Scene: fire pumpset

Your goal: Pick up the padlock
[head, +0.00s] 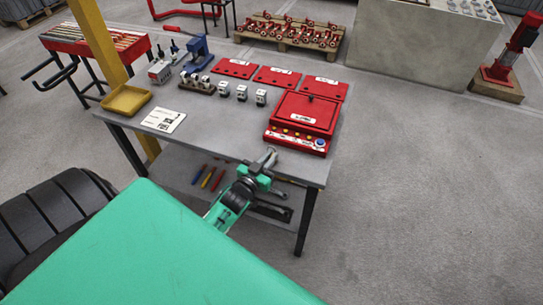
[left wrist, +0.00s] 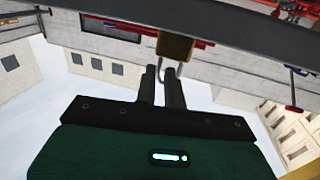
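The padlock (left wrist: 175,47) shows in the left wrist view as a brass-brown body with a thin grey shackle on the side toward my fingers. My left gripper (left wrist: 160,72) has two dark fingers with a narrow gap between them. The fingertips overlap the shackle in this view; whether they touch or hold it I cannot tell. In the head view my left gripper (head: 268,156) is at the near edge of the grey table (head: 210,142), close to the red control box (head: 303,117). I cannot make out the padlock in the head view. My right gripper is out of view.
The table also holds red plates (head: 278,76), small white blocks (head: 242,93), a blue press (head: 198,53), a yellow tray (head: 127,100) and a printed sheet (head: 163,120). Several coloured tools (head: 208,177) lie on the lower shelf.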

